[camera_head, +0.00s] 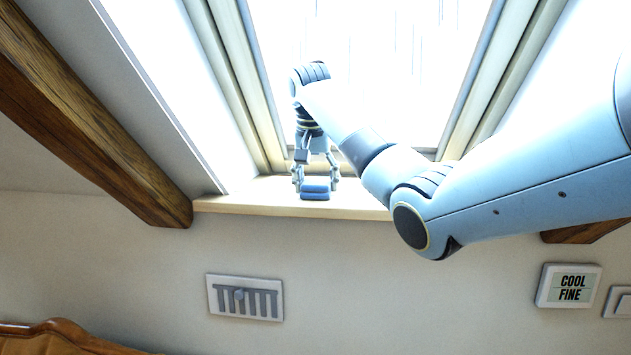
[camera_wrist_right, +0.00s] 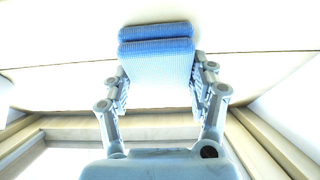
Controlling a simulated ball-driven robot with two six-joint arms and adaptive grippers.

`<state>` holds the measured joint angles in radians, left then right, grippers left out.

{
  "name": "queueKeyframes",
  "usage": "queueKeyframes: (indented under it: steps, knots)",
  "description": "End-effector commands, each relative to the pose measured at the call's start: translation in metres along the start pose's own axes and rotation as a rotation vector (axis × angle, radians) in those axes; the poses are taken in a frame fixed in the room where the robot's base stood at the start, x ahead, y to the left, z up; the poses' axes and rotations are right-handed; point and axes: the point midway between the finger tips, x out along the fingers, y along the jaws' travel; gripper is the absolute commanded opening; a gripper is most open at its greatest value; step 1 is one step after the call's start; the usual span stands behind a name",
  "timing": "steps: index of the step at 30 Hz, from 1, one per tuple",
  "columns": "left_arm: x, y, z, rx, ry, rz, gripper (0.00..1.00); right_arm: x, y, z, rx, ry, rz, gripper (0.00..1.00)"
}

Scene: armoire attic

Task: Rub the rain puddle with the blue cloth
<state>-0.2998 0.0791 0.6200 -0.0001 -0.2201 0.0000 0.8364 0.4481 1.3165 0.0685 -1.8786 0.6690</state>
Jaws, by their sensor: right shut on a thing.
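The blue cloth (camera_head: 315,191) is a small folded pad on the pale window sill (camera_head: 232,203), near its left part. My right gripper (camera_head: 315,182) comes down from above and is shut on the cloth, a finger on each side. In the right wrist view the cloth (camera_wrist_right: 157,45) shows its ribbed blue layers between the fingers of the right gripper (camera_wrist_right: 160,85), against the bright sill. The cloth looks to be at or close to the sill surface; I cannot tell if it touches. I cannot make out the rain puddle in the glare. My left gripper is not in view.
The skylight (camera_head: 400,70) rises behind the sill, with rain streaks. A wooden beam (camera_head: 90,120) slopes down at the left. Below are a slotted wall plate (camera_head: 262,311), a "COOL FINE" panel (camera_head: 568,286) and a brown wooden furniture top (camera_head: 55,338). The sill's left end looks clear.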

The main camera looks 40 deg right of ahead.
Motion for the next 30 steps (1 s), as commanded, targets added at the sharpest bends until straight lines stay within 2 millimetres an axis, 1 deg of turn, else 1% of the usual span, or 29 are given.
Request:
queueKeyframes:
  steps: [3,6,9,14,17,25,30]
  knots:
    - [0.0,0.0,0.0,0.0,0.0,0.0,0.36,0.003,0.0,-0.011,0.001,0.0,0.0,0.34]
    - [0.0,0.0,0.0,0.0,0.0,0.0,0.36,0.006,-0.001,-0.018,0.0,0.0,0.0,0.34]
    - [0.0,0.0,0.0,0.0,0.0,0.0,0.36,0.007,-0.001,-0.02,0.0,0.0,0.0,0.34]
    - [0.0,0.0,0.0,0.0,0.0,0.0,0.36,0.01,-0.001,-0.019,-0.001,0.001,0.0,0.34]
    - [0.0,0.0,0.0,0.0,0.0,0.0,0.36,0.009,0.0,-0.013,-0.002,0.0,0.001,0.34]
    - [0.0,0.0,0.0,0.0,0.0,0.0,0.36,0.002,0.001,0.013,-0.003,-0.003,0.002,0.34]
    - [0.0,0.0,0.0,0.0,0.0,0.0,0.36,-0.001,0.001,0.021,-0.002,-0.006,0.002,0.34]
